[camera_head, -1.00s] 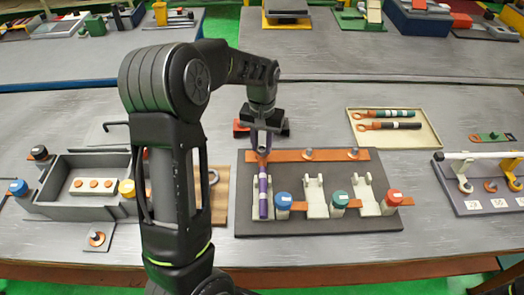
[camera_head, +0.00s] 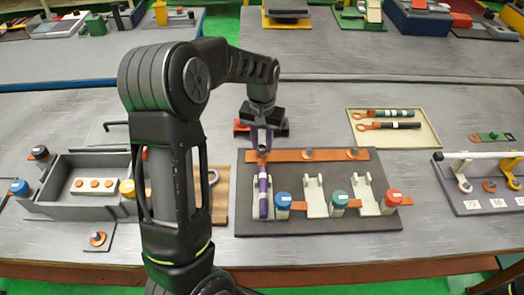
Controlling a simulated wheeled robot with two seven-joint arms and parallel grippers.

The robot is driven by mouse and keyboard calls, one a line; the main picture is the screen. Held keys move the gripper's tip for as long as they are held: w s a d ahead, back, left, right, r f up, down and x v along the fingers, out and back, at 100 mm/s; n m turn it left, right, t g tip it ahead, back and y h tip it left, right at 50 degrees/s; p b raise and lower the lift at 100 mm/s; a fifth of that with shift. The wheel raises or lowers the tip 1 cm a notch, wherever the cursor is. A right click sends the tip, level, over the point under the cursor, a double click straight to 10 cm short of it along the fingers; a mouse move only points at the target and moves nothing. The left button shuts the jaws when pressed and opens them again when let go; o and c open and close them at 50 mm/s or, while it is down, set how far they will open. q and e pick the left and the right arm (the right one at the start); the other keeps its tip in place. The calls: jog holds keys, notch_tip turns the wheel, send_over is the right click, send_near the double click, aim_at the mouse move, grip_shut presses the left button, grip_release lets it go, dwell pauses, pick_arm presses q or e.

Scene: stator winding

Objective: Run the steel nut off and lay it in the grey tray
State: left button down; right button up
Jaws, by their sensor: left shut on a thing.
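My left gripper (camera_head: 262,148) points down at the left end of the copper bar (camera_head: 330,155) on the dark board. It is shut at the stud where the lug of the purple lead (camera_head: 264,195) sits. The steel nut there is hidden between the fingers, so its height on the stud cannot be told. Two other studs with nuts, a middle one (camera_head: 308,154) and a right one (camera_head: 352,153), stand uncovered on the bar. A grey walled tray (camera_head: 65,208) lies at the left, holding a white block with several copper discs. My right gripper is out of view.
Blue (camera_head: 283,200), green (camera_head: 340,199) and red (camera_head: 393,197) capped posts stand on the dark board (camera_head: 330,228) beside white cradles. A beige tray (camera_head: 432,142) with two leads lies at the right. My left arm hides part of the table between tray and board.

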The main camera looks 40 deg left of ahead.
pick_arm(q)
jog(key=shift+r+p, duration=2.1)
jog(key=shift+r, duration=0.9)
